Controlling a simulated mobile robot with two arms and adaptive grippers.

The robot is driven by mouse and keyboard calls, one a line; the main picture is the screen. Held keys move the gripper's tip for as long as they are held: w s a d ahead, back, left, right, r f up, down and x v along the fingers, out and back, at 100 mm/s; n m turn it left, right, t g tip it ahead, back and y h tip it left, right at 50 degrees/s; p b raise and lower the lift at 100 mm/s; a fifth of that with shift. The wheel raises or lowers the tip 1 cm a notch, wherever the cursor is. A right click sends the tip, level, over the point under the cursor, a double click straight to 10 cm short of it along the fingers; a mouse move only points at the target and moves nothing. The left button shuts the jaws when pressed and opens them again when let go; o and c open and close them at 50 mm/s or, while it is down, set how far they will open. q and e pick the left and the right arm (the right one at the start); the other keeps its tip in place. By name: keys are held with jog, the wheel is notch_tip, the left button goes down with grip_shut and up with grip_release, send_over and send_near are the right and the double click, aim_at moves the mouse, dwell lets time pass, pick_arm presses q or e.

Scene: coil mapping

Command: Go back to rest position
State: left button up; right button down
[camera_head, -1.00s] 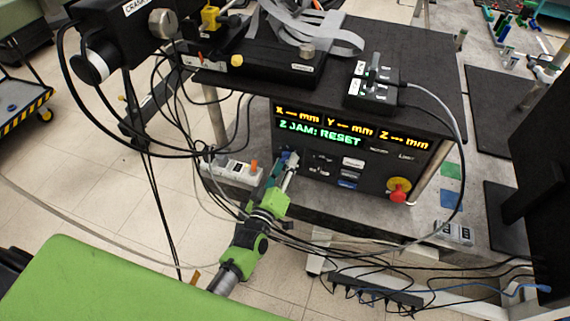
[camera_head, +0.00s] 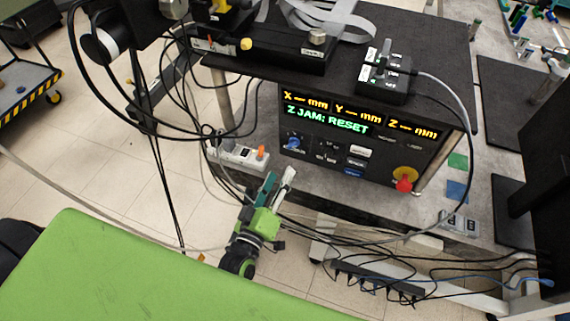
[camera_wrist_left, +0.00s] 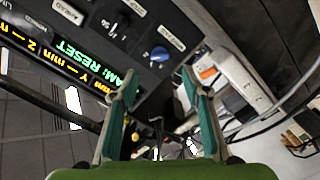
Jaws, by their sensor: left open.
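My left gripper (camera_head: 279,182) is in the lower middle of the head view, in front of and below the control box (camera_head: 368,145). It is open and empty; in the left wrist view its two teal-lined fingers (camera_wrist_left: 160,95) stand apart with nothing between them. A blue knob (camera_head: 293,143) on the box front is clear of the fingers; it also shows in the left wrist view (camera_wrist_left: 160,54). The box display (camera_head: 330,118) reads "Z JAM: RESET". My right gripper is not in view.
A white power strip (camera_head: 240,155) with an orange switch lies left of the box. A red knob (camera_head: 404,185) sits at the box's lower right. Black cables hang on the left and loop under the bench. A small control box with switches (camera_head: 384,83) stands on top.

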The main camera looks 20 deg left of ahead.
pick_arm(q)
jog(key=shift+s, duration=0.85)
jog(key=shift+f, duration=0.15)
jog(key=s+f+m+g+b, duration=0.1)
jog(key=s+f+m+g, duration=0.3)
jog(key=f, duration=0.7)
jog(key=s+f+g+h+b, duration=0.15)
jog(key=s+f, duration=0.35)
jog(key=f, duration=0.6)
jog(key=s+f+m+g, duration=0.2)
jog(key=s+f+g, duration=0.25)
jog(key=f, duration=0.55)
jog(key=s+a+f+m+g, duration=0.1)
jog(key=s+a+f+g, duration=0.1)
jog(key=s+f, duration=0.3)
jog(key=s+a+f+m+g+y+b, duration=0.1)
jog(key=s+f, duration=0.5)
jog(key=s, duration=0.6)
jog(key=s+a+f+m+g+y+b, duration=0.1)
jog(key=s+a+f+m+g, duration=0.1)
jog(key=s, duration=0.6)
notch_tip(320, 180, down, 3)
jog(key=shift+s+a+f+m+g, duration=0.15)
jog(key=shift+a+m+g, duration=0.25)
jog(key=shift+a+g, duration=0.45)
